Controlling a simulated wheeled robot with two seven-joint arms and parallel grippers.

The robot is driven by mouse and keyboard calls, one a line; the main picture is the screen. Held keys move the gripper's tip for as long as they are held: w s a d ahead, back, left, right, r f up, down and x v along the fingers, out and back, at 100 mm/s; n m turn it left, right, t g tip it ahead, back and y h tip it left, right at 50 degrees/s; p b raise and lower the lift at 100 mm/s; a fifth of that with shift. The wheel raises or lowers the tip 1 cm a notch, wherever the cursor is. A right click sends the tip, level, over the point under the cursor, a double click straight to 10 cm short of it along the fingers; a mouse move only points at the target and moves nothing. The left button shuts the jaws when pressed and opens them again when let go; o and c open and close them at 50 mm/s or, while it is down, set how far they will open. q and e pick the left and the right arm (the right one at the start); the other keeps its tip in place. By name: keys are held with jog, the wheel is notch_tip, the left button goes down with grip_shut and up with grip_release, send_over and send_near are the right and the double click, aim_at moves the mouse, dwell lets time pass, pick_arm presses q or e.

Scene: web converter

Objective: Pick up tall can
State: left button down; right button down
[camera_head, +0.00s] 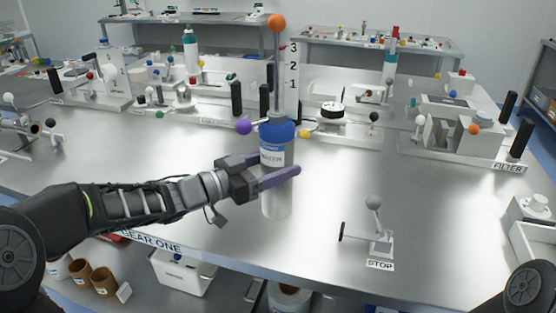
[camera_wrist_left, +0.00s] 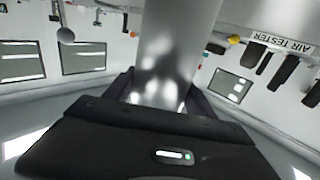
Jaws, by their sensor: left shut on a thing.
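The tall can (camera_head: 275,143) has a blue upper part with a label and a pale silvery lower part. It stands upright in the head view, near the middle of the table. My left gripper (camera_head: 281,175) comes in from the left and is shut on the can around its middle. In the left wrist view the can (camera_wrist_left: 178,45) is a blurred silvery cylinder between the fingers. I cannot tell whether its base touches the table. My right gripper is not in view.
The metal table (camera_head: 330,200) is clear around the can. A STOP lever (camera_head: 379,235) stands at the front right. Behind are a tall lever with an orange knob (camera_head: 277,22) and a numbered scale (camera_head: 292,75). The FILTER device (camera_head: 460,130) is at the right.

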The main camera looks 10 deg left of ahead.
aim_at(278, 121)
pick_arm(q)
jog(key=shift+r, duration=0.2)
notch_tip(278, 121, up, 10)
jog(key=shift+f+p, duration=0.15)
jog(key=shift+p, duration=0.9)
